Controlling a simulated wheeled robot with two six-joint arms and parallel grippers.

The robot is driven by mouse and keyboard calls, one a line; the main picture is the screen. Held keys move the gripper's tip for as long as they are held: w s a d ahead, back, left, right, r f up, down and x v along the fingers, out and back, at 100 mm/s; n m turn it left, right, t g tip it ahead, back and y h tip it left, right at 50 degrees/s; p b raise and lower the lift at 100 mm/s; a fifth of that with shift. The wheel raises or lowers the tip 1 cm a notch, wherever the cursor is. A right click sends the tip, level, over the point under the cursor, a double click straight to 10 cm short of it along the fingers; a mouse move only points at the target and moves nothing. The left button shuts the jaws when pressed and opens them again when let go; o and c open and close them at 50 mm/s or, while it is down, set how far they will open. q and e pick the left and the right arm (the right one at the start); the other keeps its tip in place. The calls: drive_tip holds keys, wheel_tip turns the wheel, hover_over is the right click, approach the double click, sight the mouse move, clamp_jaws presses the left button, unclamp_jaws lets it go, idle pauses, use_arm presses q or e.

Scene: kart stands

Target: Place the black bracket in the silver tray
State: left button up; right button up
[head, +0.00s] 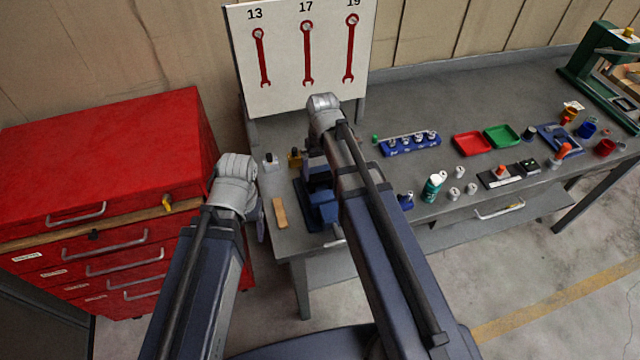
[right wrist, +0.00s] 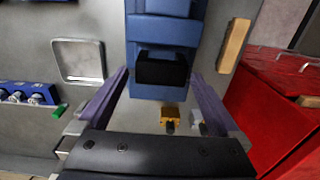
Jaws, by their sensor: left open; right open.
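The black bracket (right wrist: 162,70) sits in the blue fixture (right wrist: 162,30), ahead of my right gripper in the right wrist view. My right gripper (right wrist: 160,80) is open, its two fingers either side of the bracket, with nothing visibly clamped. The silver tray (right wrist: 78,60) lies left of the fixture in that view and looks empty. In the head view the blue fixture (head: 325,205) stands at the bench's left end; my right arm hides the tray and my right gripper. Part of my left gripper (head: 260,222) shows by the bench's left edge, open, away from the bracket.
A wooden block (head: 280,212) lies beside the fixture, with a small yellow item (head: 295,158) behind it. A blue socket rail (head: 408,144), red tray (head: 472,144) and green tray (head: 503,136) lie farther right. A red cabinet (head: 110,150) stands left of the bench.

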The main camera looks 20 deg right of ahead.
sight(321, 176)
drive_tip(key=shift+w+a+f+b, duration=0.1)
drive_tip(key=shift+a+f+b, duration=0.05)
drive_tip(key=shift+f+b, duration=2.5)
drive_tip(key=shift+r, duration=0.1)
clamp_jaws()
drive_tip(key=shift+r, duration=0.2)
wheel_tip(321, 176, up, 10)
drive_tip(key=p, duration=1)
drive_tip(key=shift+f, duration=0.15)
